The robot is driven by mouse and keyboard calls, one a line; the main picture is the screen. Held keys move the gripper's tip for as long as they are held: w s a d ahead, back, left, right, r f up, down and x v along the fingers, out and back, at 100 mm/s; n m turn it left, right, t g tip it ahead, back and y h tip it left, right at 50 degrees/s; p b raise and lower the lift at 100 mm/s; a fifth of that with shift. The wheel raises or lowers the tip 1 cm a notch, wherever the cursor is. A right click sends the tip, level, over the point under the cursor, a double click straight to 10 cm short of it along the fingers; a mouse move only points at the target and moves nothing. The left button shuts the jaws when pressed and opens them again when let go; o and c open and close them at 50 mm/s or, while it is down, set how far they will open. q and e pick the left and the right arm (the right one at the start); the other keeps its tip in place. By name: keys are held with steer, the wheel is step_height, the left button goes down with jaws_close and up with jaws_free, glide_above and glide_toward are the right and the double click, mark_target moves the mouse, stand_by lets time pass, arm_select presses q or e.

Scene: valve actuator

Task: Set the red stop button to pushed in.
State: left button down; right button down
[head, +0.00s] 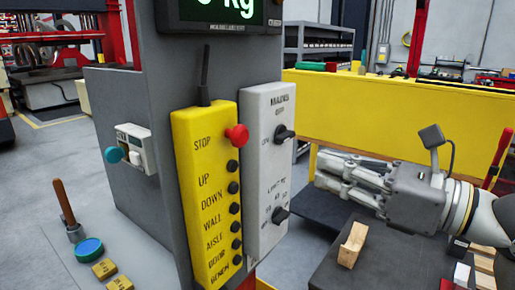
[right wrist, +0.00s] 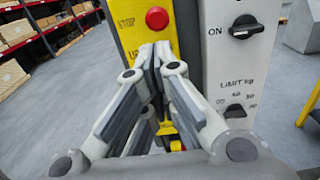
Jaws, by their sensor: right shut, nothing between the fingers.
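The red stop button (head: 237,137) sticks out at the upper right of a yellow control box (head: 203,200), beside the word STOP. It also shows in the right wrist view (right wrist: 157,18), above my fingertips and apart from them. My right gripper (head: 322,170) is shut and empty, to the right of the boxes in the head view, at about the height of the upper black buttons. In the right wrist view its fingertips (right wrist: 155,50) point toward the yellow box and cover part of the black button column. My left gripper is not in view.
A grey box with two black knobs (head: 283,133) stands right beside the yellow box on a grey column (head: 135,60). A small box with a teal knob (head: 115,155) is on the column's left side. A wooden block (head: 352,245) stands on a dark table below my right gripper.

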mark_target(245, 143)
steer(key=p+x, duration=0.5)
steer(key=x, duration=0.8)
steer(key=shift+r, duration=0.1)
steer(key=shift+w+a, duration=0.25)
steer(key=shift+a, duration=0.1)
steer(key=shift+w+a, duration=0.3)
steer(key=shift+a, duration=0.1)
steer(key=shift+d+r, duration=0.1)
